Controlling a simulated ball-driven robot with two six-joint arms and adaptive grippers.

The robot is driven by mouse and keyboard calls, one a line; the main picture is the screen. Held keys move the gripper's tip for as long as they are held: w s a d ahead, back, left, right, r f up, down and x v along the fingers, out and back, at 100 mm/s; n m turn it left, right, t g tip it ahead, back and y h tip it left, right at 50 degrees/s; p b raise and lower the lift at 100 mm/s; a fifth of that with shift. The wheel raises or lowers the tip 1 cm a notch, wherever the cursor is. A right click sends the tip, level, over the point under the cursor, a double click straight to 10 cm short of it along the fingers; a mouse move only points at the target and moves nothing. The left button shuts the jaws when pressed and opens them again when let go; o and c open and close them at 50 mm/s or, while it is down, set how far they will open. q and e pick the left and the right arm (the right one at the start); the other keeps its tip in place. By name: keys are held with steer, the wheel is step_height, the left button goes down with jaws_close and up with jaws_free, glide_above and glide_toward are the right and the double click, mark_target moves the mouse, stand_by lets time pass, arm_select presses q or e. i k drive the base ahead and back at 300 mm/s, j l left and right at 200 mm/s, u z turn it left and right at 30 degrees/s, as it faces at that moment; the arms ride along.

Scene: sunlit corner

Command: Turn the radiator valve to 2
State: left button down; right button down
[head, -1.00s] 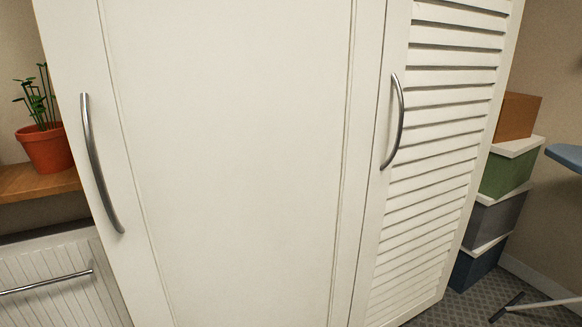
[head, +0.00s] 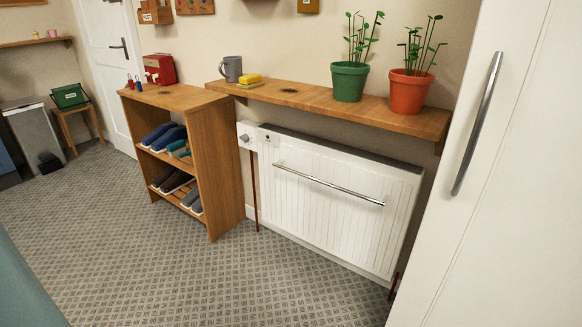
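The white radiator (head: 335,205) hangs on the wall below a wooden shelf, with a metal rail across its front. The radiator valve (head: 245,138) is a small grey knob on a white part at the radiator's upper left end. A dark pipe runs down below it. The knob is too small for me to read any number or setting. Neither of my grippers shows in the head view.
A wooden shoe rack (head: 215,160) stands close left of the valve. The shelf (head: 310,98) above carries a grey mug (head: 231,69), a yellow sponge, a green pot (head: 349,82) and an orange pot (head: 408,92). A white cupboard (head: 500,220) stands at right. The patterned floor (head: 180,270) in front is clear.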

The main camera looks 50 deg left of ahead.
mark_target(245, 138)
steer(key=u, duration=1.35)
steer(key=i+j, duration=0.1)
steer(key=j+u, duration=0.05)
steer(key=j, duration=0.05)
